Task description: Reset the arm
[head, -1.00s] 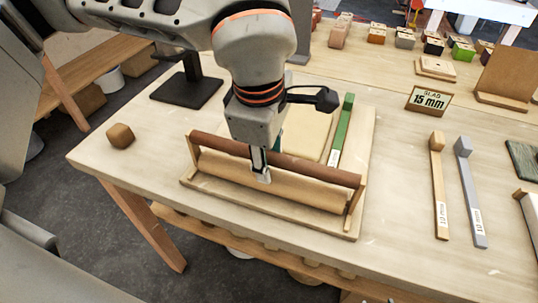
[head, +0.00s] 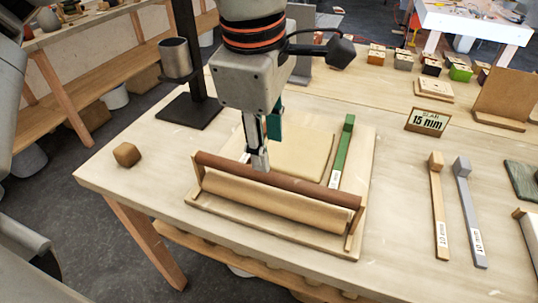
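My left gripper (head: 259,158) points down over the wooden board (head: 222,214). Its fingertips are just above and behind the dark brown bar (head: 310,185) of the rolling frame. A teal piece (head: 274,122) shows at the fingers; whether they are parted or shut is unclear. The pale roller (head: 280,202) lies below the bar, near the board's front edge. A flat tan slab (head: 303,153) lies behind it, partly hidden by the gripper. A green strip (head: 342,152) lies along the slab's right side. My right gripper is out of view.
A wooden strip (head: 438,205) and a grey strip (head: 468,210) lie to the right. A brown block (head: 126,154) sits at left. A black stand with a grey cup (head: 174,58) rises near the arm.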

